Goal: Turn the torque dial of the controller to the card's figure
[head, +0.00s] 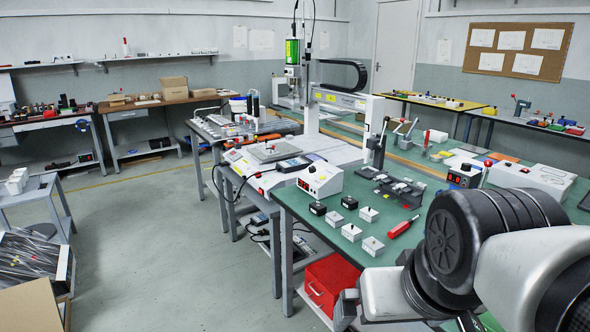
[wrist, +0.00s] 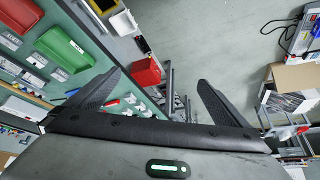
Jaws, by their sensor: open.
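A white controller box (head: 320,180) with a red lit display and small knobs stands at the left end of the green-topped bench (head: 300,207). A darker unit (head: 464,176) with a red display stands farther right on the bench. I cannot tell any dial's figure at this size. I cannot make out which paper is the card. My gripper (wrist: 157,80) is open and empty in the wrist view, its two black fingers spread wide, pointing out over the floor. In the head view my arm fills the lower right, apart from the controller.
Small black and white blocks and a red-handled tool (head: 403,228) lie on the bench before the controller. A toggle clamp (head: 378,145) stands behind. A gantry machine (head: 330,110) adjoins at the left. A red box (head: 328,284) sits below the bench.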

